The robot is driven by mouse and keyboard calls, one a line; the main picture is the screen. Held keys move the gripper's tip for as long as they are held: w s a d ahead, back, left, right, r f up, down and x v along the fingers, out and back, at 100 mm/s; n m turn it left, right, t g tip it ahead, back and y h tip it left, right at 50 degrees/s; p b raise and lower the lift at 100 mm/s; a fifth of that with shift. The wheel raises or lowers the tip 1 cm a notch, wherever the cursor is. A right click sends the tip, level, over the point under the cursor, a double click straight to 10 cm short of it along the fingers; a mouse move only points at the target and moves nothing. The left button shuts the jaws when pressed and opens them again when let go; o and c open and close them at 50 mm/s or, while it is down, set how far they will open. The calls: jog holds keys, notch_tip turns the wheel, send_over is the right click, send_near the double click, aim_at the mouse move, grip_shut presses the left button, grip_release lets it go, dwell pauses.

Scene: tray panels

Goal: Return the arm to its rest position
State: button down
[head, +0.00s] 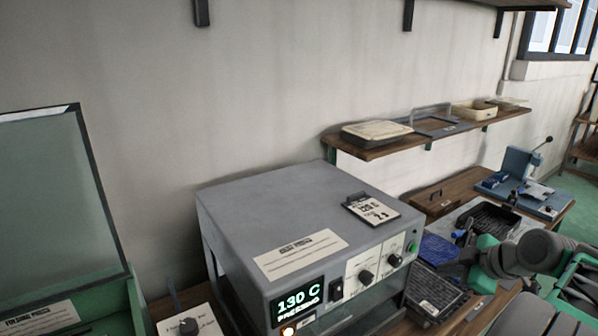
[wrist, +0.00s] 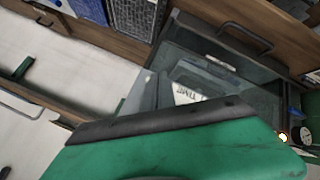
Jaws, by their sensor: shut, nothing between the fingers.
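My gripper (head: 463,268) is at the right of the head view, at the end of my grey and green arm. It is low over the bench, just right of the grey heating machine (head: 285,205), beside the black trays. Its fingers are small and partly hidden there, and it holds nothing that I can see. In the wrist view a large green surface with a dark edge fills the lower part, close to the camera. Behind it is a glass-fronted box with a dark handle (wrist: 245,38) and a label reading TIME inside.
The machine's display (head: 299,300) reads 130 C and PRESSING. A black tray (head: 437,292) and a blue panel (head: 438,249) lie on the bench near my arm. A blue lever press (head: 525,180) stands farther back. A wall shelf (head: 375,151) holds shallow trays. A clear panel (head: 55,200) stands left.

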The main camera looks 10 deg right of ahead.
jog(key=s+f+m+g+h, duration=0.1)
jog(key=s+f+m+g, duration=0.4)
jog(key=s+f+m, duration=0.9)
jog(key=s+a+m+g, duration=0.1)
jog(key=a+m+g, duration=0.1)
jog(key=a+m, duration=0.35)
jog(key=w+a+r+n, duration=0.2)
jog(key=a+n, duration=0.1)
jog(key=a, duration=0.5)
jog(key=w+a+r+n+t, duration=0.1)
jog(key=w+a+r+n, duration=0.1)
jog(key=a, duration=0.7)
jog(key=w+a+r+n, duration=0.2)
jog(key=a+n, duration=0.2)
jog(key=a, duration=0.5)
jog(key=shift+w+r+t, duration=0.35)
jog(key=shift+w+t, duration=0.05)
